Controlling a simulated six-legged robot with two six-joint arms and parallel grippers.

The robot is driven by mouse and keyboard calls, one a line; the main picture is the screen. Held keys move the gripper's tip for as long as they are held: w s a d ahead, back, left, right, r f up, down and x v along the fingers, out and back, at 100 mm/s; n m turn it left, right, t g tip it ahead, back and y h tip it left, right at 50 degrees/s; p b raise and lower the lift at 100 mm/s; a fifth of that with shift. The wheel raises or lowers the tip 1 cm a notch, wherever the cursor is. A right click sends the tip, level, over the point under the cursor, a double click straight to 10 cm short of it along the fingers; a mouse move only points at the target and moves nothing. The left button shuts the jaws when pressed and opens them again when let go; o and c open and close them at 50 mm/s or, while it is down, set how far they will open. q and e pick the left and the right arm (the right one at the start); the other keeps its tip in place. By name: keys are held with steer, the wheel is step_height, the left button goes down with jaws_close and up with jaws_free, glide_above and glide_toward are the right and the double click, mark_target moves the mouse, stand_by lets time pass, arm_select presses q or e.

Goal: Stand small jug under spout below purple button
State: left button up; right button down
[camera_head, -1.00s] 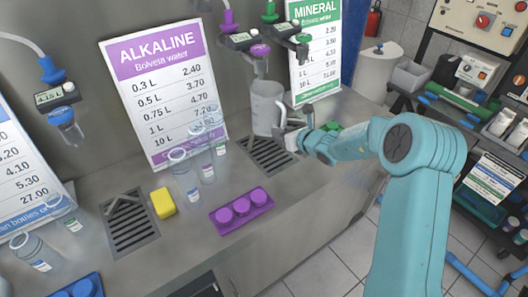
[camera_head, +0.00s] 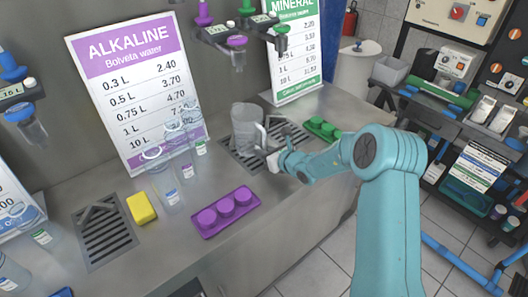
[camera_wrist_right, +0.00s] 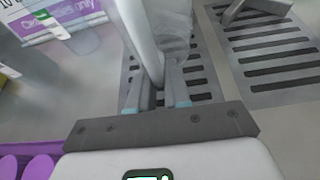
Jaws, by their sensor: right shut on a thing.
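The small jug (camera_head: 245,128) is clear, with a handle on its front right side. It is upright over the left slats of the drain grate (camera_head: 240,158), below the purple button (camera_head: 237,41) and its clear spout (camera_head: 239,60). My right gripper (camera_head: 273,160) is shut on the jug's handle. In the right wrist view the handle (camera_wrist_right: 143,40) runs between my right fingers (camera_wrist_right: 157,97), with the grate (camera_wrist_right: 200,75) below. I cannot tell whether the jug's base touches the grate. My left gripper is not in view.
Clear bottles (camera_head: 160,180) stand left of the jug. A purple tray (camera_head: 225,212) lies in front and a green tray (camera_head: 322,128) to the right. A yellow sponge (camera_head: 141,208) lies near the left grate (camera_head: 105,235). The Alkaline sign (camera_head: 130,70) stands behind.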

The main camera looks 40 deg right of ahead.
steer(key=shift+w+d, duration=0.1)
steer(key=shift+b, duration=0.3)
steer(key=c, duration=1.1)
jaws_free()
steer(key=shift+f, duration=0.15)
steer(key=shift+r, duration=0.2)
